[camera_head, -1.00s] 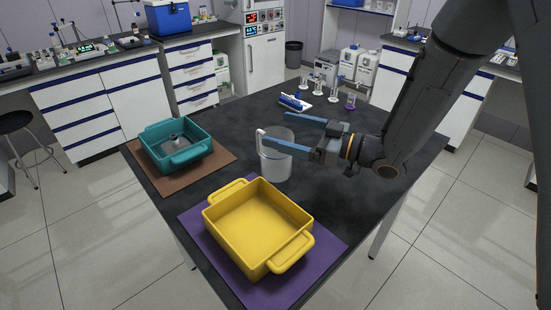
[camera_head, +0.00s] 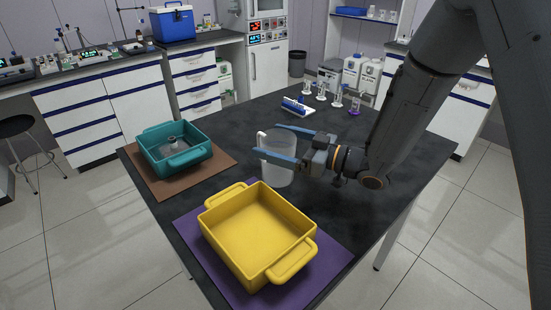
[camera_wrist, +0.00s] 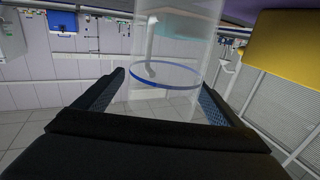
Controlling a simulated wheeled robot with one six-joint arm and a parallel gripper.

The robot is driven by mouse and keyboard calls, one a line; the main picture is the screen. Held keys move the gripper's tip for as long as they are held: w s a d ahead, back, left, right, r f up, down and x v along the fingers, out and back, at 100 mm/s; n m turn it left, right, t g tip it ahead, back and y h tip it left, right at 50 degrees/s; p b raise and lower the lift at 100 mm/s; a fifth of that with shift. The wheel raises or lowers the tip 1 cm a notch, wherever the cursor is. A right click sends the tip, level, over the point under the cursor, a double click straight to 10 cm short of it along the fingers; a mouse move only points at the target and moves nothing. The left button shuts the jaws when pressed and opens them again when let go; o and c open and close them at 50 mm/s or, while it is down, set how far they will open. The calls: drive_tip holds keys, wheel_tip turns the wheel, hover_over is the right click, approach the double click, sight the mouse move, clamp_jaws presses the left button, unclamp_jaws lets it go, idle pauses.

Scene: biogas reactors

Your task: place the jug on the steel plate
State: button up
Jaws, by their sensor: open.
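The jug (camera_head: 277,172) is a clear, whitish cylinder with a handle on its left side. It stands upright on the dark table, behind the yellow tray. My gripper (camera_head: 280,143) is open, with its two blue fingers pointing left at the jug. In the head view one finger passes in front of the jug and the other lies behind it, so the jug appears between them. In the wrist view the clear jug (camera_wrist: 176,90) with a blue ring stands between the open fingers (camera_wrist: 160,88). I cannot make out a steel plate for certain; a grey metal piece (camera_head: 173,144) lies inside the teal tray.
The teal tray (camera_head: 188,159) sits on a brown mat (camera_head: 226,160) at left. The yellow tray (camera_head: 240,268) sits on a purple mat (camera_head: 190,232) in front. A blue-and-white rack (camera_head: 297,106) and several small glass pieces stand at the back. The right part of the table is clear.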

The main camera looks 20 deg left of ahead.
sight(264, 138)
drive_tip(key=a+p, duration=0.1)
drive_tip(key=a, duration=0.3)
drive_tip(key=c, duration=1.6)
drive_tip(key=shift+r, duration=0.15)
